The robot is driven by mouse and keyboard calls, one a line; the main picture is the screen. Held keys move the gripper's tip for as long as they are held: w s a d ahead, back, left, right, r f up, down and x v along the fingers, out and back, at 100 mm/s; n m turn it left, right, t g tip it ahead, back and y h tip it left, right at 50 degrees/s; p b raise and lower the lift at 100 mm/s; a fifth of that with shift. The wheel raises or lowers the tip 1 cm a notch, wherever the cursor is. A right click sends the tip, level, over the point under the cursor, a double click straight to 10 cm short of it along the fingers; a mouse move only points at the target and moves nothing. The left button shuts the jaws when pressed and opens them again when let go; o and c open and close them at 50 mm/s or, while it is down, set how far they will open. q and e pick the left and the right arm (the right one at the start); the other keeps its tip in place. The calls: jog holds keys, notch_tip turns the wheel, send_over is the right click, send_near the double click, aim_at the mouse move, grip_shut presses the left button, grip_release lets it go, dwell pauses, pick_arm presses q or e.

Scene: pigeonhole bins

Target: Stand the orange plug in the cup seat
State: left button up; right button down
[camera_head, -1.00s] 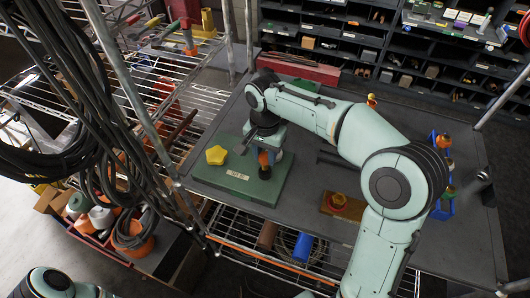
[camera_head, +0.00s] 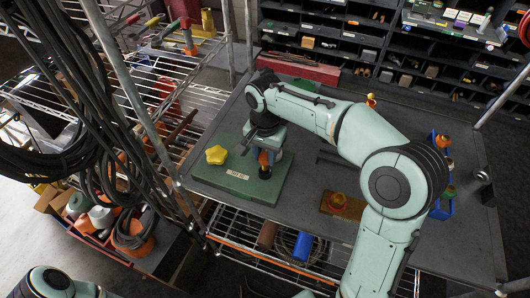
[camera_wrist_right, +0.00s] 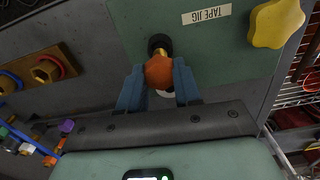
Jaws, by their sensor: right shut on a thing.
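The orange plug (camera_head: 264,158) is between the fingers of my right gripper (camera_wrist_right: 158,88), which is shut on it; the plug also shows in the wrist view (camera_wrist_right: 158,73). The plug is over the green jig board (camera_head: 232,184). A dark round cup seat (camera_wrist_right: 159,42) shows just beyond the plug in the wrist view, with a yellowish part of the plug at its opening. The plug partly hides the seat, so I cannot tell how deep it sits. My left gripper is not in view.
A yellow star-shaped knob (camera_head: 216,154) stands on the board left of the plug. A wooden block (camera_head: 343,206) with a brass, red-ringed fitting lies to the right. A blue rack (camera_head: 441,207) is at the table's right side. Grey table (camera_head: 300,180) between them is bare.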

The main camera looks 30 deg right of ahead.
aim_at(265, 156)
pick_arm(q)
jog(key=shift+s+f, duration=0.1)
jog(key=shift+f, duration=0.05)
pick_arm(e)
jog(key=shift+f, duration=0.15)
jog(key=shift+f+b, duration=0.55)
jog(key=shift+f, duration=0.6)
jog(key=c, duration=0.7)
grip_release()
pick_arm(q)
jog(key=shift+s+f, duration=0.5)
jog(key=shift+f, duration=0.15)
pick_arm(e)
jog(key=shift+r+p, duration=1.65)
jog(key=shift+r, duration=1.5)
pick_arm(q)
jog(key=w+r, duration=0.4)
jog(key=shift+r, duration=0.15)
pick_arm(e)
jog(key=shift+w+f, duration=0.1)
